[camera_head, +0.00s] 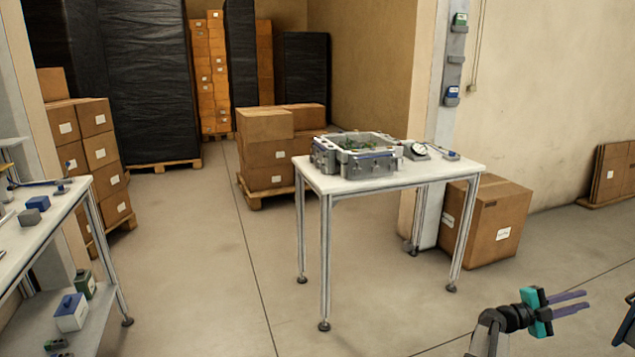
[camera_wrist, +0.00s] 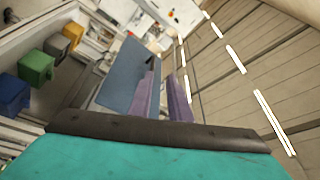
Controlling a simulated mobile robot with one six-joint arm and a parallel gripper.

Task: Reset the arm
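My gripper (camera_head: 587,301) is at the lower right of the head view, held out over bare floor, to the right of the white table and apart from it. It has a teal body and two purple fingers with a gap between them. In the wrist view the two fingers (camera_wrist: 164,98) also stand apart, with nothing seen held between them. Part of my arm shows below and left of the gripper.
A white table (camera_head: 400,181) holds a grey open crate (camera_head: 355,160) and a dial gauge (camera_head: 417,150). A cardboard box (camera_head: 490,222) stands by the pillar. Another workbench (camera_head: 45,222) is at left. Floor between them is clear. The wrist view shows a blue panel (camera_wrist: 125,72) beyond the fingers.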

